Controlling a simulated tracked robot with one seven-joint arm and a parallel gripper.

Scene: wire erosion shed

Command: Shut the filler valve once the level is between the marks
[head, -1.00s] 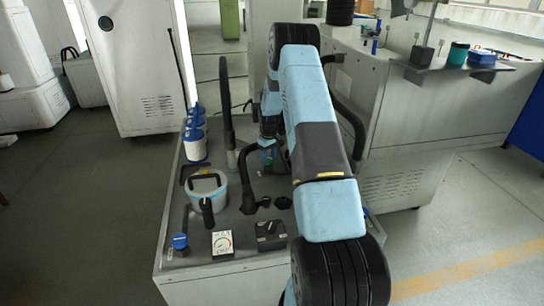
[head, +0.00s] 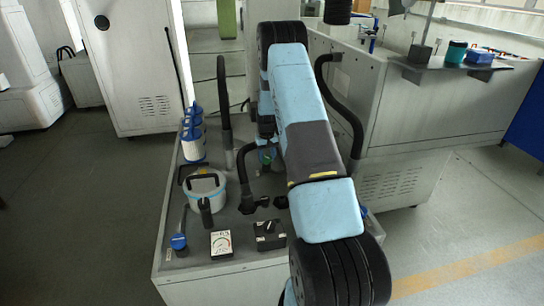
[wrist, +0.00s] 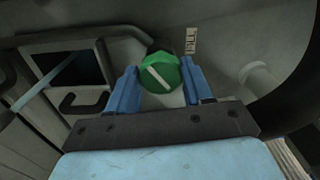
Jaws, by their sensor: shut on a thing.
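In the wrist view a round green valve knob (wrist: 160,73) with a white bar sits between the two blue fingers of my gripper (wrist: 156,88). The fingers touch its sides and are shut on it. The white bar runs diagonally, from upper left to lower right. A small label reading FILL (wrist: 191,41) is on the panel just beyond the knob.
A dark rectangular opening (wrist: 72,66) with a black handle is left of the knob. On the grey unit top (head: 225,222) stand a lidded bucket (head: 204,187), a dial gauge (head: 221,243), a black switch box (head: 269,235) and blue-white canisters (head: 193,143). A black hose (head: 224,100) rises nearby.

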